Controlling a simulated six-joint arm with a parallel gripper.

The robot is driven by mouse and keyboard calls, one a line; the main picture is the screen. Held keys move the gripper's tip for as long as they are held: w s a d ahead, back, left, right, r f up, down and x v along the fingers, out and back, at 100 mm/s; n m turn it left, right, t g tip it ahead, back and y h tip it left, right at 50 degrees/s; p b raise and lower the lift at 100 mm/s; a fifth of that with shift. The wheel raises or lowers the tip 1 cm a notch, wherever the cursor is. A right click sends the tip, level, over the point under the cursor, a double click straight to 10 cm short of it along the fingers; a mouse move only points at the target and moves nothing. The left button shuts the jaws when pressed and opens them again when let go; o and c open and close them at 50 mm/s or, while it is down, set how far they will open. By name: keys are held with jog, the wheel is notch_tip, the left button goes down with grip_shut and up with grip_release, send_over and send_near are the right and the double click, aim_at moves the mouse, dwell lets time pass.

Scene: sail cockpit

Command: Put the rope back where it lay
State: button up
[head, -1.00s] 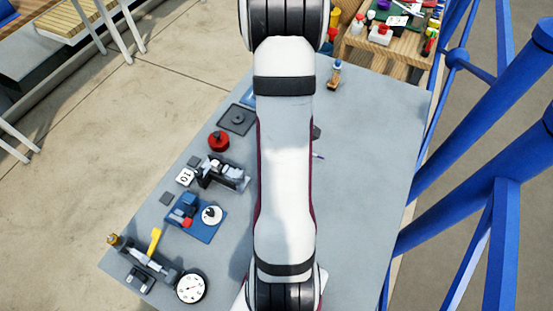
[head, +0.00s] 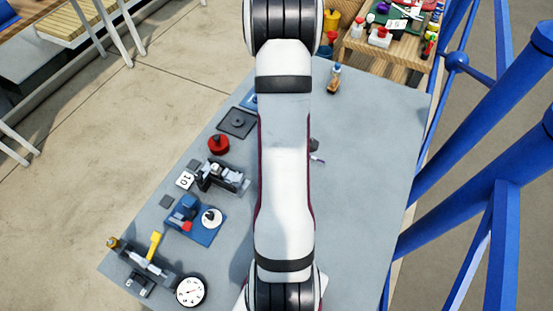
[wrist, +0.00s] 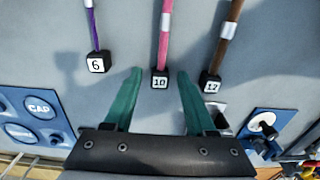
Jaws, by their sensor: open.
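In the wrist view, three rods or stiff rope lengths lie side by side on the grey bench, each with a numbered black end block: a purple rope (wrist: 91,25) marked 6, a pink rope (wrist: 164,42) marked 10 and a brown rope (wrist: 227,38) marked 12. My gripper (wrist: 160,72) has its green fingers apart, with the number 10 block between the tips in the picture. I cannot tell how high the fingers are above it. Nothing is visibly gripped. In the head view my arm hides the gripper and most of the ropes.
The grey bench (head: 365,145) is clear on the right. Along its left edge are a red round item (head: 218,144), a blue fixture (head: 185,214), a dial (head: 191,291) and a dark pad (head: 237,122). A bottle (head: 334,80) stands at the back. Blue metal tubes (head: 480,120) rise at the right.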

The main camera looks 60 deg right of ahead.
notch_tip(320, 180, up, 12)
jog(key=w+a+r+m, duration=0.1)
jog(key=w+a+r, duration=0.35)
jog(key=a, duration=0.45)
jog(key=s+a+r+m, duration=0.1)
jog(key=s+a, duration=0.1)
jog(key=a, duration=0.5)
jog(key=s+a+r+m+y, duration=0.1)
jog(key=s+a+r+m, duration=0.1)
jog(key=a, duration=0.6)
jog(key=s+a+r+m, duration=0.1)
jog(key=s+a, duration=0.2)
jog(key=a, duration=0.5)
jog(key=shift+r+m+y, duration=0.3)
jog(key=shift+y, duration=0.1)
jog(key=shift+a, duration=0.1)
